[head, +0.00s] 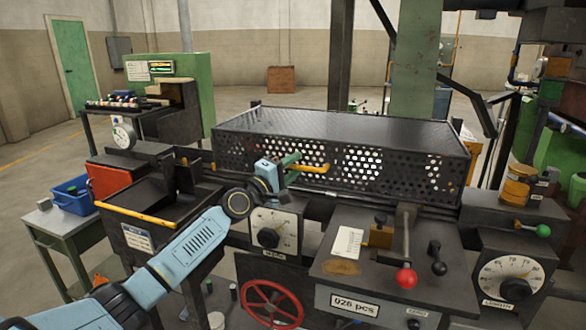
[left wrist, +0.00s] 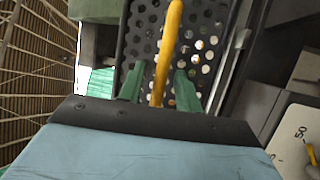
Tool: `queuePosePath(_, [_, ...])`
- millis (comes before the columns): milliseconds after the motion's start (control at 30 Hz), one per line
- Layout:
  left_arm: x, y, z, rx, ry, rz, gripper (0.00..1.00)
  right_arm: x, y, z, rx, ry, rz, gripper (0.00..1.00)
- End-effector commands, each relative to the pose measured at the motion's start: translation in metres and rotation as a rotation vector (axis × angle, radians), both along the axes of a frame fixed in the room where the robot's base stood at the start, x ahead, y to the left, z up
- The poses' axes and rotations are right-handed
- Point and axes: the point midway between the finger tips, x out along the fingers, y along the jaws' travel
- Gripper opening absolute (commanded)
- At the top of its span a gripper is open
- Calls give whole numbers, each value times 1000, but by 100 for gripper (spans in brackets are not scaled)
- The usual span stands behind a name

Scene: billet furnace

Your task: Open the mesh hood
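The mesh hood (head: 345,135) is a long black box with perforated sides and a dark flat top. It sits level on the machine, in the down position. A yellow bar handle (head: 312,168) runs along its front face. My left gripper (head: 290,163) is at the left part of this handle. In the left wrist view the green fingers (left wrist: 158,88) stand apart, with the yellow handle (left wrist: 168,45) between them and a gap on each side. The perforated mesh (left wrist: 205,40) lies close behind. My right gripper is not in view.
Below the hood are a dial panel (head: 275,234), a red handwheel (head: 272,303) and a red-knobbed lever (head: 405,277). A black bin with a yellow rim (head: 137,214) stands left of the hood. A green post (head: 416,60) rises behind it.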

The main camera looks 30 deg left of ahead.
Motion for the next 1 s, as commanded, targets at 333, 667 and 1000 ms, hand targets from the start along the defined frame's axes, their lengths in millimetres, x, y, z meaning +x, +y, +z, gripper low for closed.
queuePosePath(333, [0,0,0,0,0,0,20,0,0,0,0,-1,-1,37])
queuePosePath(667, [0,0,0,0,0,0,0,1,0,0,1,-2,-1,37])
queuePosePath(1000, [3,-7,9,-5,14,-10,0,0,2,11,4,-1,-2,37])
